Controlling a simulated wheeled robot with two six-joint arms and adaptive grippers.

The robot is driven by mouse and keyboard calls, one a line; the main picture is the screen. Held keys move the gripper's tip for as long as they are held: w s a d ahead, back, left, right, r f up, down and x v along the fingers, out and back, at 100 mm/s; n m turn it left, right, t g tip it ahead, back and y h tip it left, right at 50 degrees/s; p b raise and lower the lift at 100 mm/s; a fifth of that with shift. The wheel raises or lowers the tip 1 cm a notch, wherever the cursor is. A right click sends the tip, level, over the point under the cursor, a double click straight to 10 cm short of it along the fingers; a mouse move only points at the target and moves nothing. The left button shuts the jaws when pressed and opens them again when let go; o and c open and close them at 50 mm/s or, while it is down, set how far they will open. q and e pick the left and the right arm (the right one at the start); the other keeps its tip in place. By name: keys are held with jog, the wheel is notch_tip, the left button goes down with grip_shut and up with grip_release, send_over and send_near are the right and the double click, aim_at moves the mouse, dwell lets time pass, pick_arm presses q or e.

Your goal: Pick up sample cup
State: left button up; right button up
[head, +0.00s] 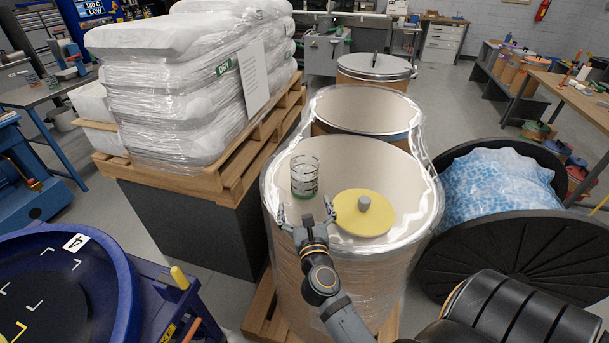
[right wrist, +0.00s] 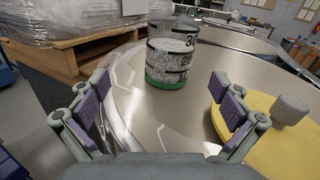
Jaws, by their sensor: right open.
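The sample cup (head: 304,174) is clear, with black bands and a green base. It stands upright at the left side of the near wrapped drum (head: 285,250). In the right wrist view the cup (right wrist: 172,65) shows whitish pellets, number marks and a shiny surface under it. My right gripper (head: 306,213) is open and empty on the near side of the cup. In its wrist view the cup is beyond the fingertips (right wrist: 162,92), between their lines, apart from both. My left gripper is not in view.
A yellow disc with a grey knob (head: 364,218) lies right of the cup, close to my right finger. More drums (head: 365,105) stand behind. A pallet of wrapped white bags (head: 190,90) is at left. A blue round tub (head: 115,270) is at lower left.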

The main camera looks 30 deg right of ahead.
aim_at(306, 185)
jog(key=shift+s+d+f+m+g+h, duration=0.1)
jog(key=shift+d+f+m+g+h, duration=0.3)
jog(key=shift+m, duration=0.5)
jog(key=p+x, duration=0.1)
jog(key=x, duration=0.3)
jog(key=shift+w+d+r+p, duration=0.1)
jog(key=shift+w+d+p, duration=0.15)
jog(key=shift+w+p, duration=0.1)
jog(key=shift+w+d, duration=0.2)
jog(key=shift+w, duration=0.1)
jog(key=shift+w+d, duration=0.2)
jog(key=shift+w, duration=0.1)
jog(key=p+x, duration=0.1)
jog(key=x, duration=0.2)
jog(key=shift+w+d+p, duration=0.3)
jog(key=shift+p, duration=0.05)
jog(key=shift+w+d+f, duration=0.2)
jog(key=shift+w+f, duration=0.1)
jog(key=shift+s+a+r, duration=0.15)
jog(key=shift+s, duration=0.05)
jog(key=c, duration=1.4)
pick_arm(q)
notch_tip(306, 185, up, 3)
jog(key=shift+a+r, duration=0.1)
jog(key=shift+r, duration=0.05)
pick_arm(e)
jog(key=shift+c, duration=0.2)
